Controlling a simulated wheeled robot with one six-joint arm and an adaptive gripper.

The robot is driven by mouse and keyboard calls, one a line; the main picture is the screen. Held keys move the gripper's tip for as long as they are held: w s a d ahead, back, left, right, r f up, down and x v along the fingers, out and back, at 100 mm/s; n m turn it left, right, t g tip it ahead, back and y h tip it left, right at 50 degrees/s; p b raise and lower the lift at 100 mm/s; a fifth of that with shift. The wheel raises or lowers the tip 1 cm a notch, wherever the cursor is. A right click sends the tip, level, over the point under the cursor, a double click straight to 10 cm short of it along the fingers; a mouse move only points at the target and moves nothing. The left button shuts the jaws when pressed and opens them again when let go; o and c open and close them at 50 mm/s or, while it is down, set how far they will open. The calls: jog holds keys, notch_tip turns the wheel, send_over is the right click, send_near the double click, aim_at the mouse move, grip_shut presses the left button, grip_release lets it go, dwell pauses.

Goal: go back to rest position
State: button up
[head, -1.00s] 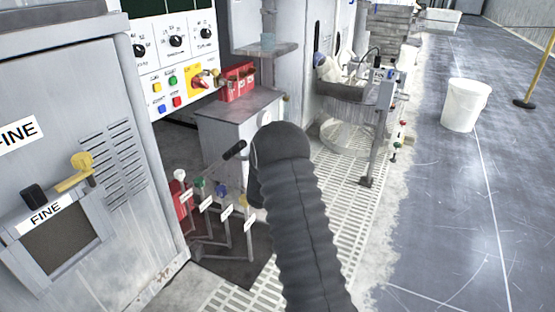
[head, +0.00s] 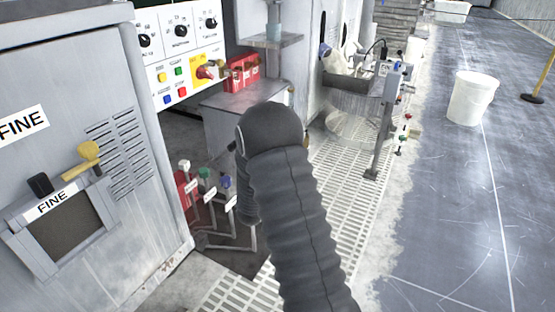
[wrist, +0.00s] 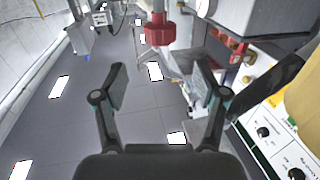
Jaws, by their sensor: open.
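My gripper (wrist: 162,84) shows in the wrist view with its two dark fingers spread apart. Nothing is between the fingertips. In the head view my arm in its dark ribbed sleeve rises from the bottom middle, and the gripper is hidden behind it. In the wrist view a red fitting (wrist: 158,28) on a pale post shows beyond the fingers. A panel with black knobs (wrist: 275,145) is at the lower right there. No contact with either shows.
A grey cabinet (head: 60,90) marked FINE stands at the left. A control panel (head: 180,50), red boxes (head: 240,72) and several coloured-handled valves (head: 205,175) are beyond it. A steel basin (head: 355,90) stands behind my arm. A white bucket (head: 472,97) is on open floor at the right.

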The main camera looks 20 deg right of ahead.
jog(key=shift+s+a, duration=0.45)
jog(key=shift+s, duration=0.15)
jog(key=a+r+n+y+p, duration=0.25)
jog(key=a+r+y, duration=0.3)
jog(key=r, duration=0.55)
jog(key=s+a+r+n+g+y+p, duration=0.25)
jog(key=s+a+r+y, duration=0.25)
jog(key=s+a+r, duration=0.4)
jog(key=s+r+n+g+p, duration=0.1)
jog(key=s+r+g+p, duration=0.1)
jog(key=s, duration=1.3)
jog(key=s+a+r+n+g+y+p, duration=0.1)
jog(key=s+r, duration=0.4)
jog(key=s, duration=1.1)
jog(key=n+g+p, duration=0.1)
jog(key=g+p, duration=0.1)
jog(key=shift+s+g+p, duration=0.2)
jog(key=shift+g+p, duration=0.15)
